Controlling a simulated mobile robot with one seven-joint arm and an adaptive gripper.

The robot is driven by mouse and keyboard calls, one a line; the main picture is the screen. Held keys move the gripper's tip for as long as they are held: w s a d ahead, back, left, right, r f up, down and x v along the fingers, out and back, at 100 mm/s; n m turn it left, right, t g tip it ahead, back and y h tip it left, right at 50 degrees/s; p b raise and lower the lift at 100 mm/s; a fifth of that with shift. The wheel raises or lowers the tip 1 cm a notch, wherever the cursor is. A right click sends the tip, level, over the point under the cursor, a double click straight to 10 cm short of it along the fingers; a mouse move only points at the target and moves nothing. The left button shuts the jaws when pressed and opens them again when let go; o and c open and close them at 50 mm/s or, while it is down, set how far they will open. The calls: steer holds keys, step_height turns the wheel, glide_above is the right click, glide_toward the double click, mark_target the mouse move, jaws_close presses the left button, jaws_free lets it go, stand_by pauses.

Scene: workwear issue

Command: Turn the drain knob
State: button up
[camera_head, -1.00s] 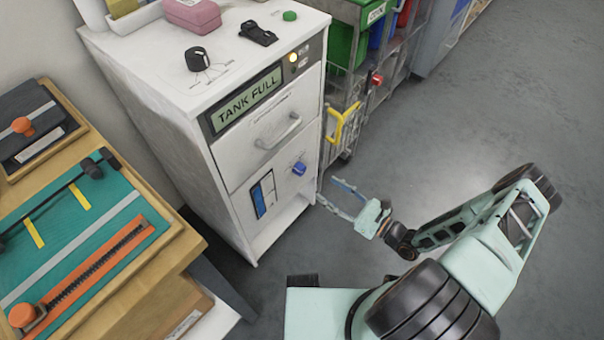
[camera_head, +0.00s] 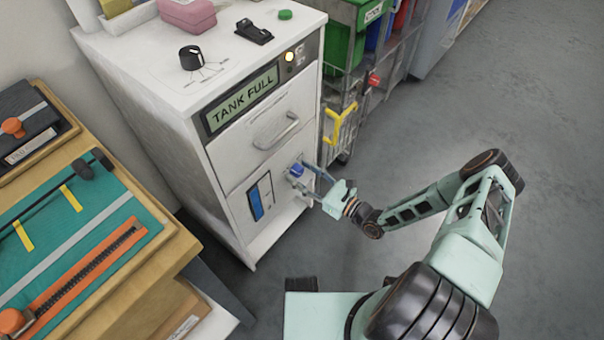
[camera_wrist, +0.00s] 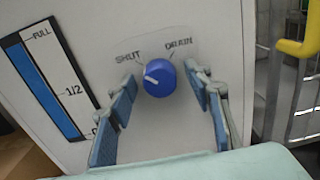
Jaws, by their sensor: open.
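The blue drain knob (camera_wrist: 160,78) is on the front of the white cabinet, between the printed words SHUT and DRAIN in the wrist view. Its white pointer mark points to the left, on the SHUT side. In the head view the knob (camera_head: 297,170) shows on the lower front panel. My gripper (camera_wrist: 164,92) is open, with one blue-padded finger on each side of the knob. A gap shows between each finger and the knob, so it is not gripped. The gripper (camera_head: 305,176) is at the lower panel in the head view.
A level gauge (camera_wrist: 52,85) left of the knob shows a tall blue column. A drawer handle (camera_head: 277,131) sits above the knob. A yellow-handled trolley (camera_head: 340,125) stands close on the right.

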steer(key=c, duration=1.1)
steer(key=shift+c, duration=0.2)
steer(key=shift+m, duration=0.4)
steer(key=m+b, duration=0.1)
steer(key=m, duration=0.2)
steer(key=shift+f+m, duration=0.1)
steer(key=shift+m, duration=0.2)
steer(key=m+b, duration=0.1)
steer(key=m, duration=0.3)
steer(key=shift+m, duration=0.3)
steer(key=m+b, duration=0.1)
steer(key=m, duration=0.7)
steer(key=shift+m+b, duration=0.3)
steer(key=shift+b, duration=0.1)
steer(key=shift+m, duration=0.3)
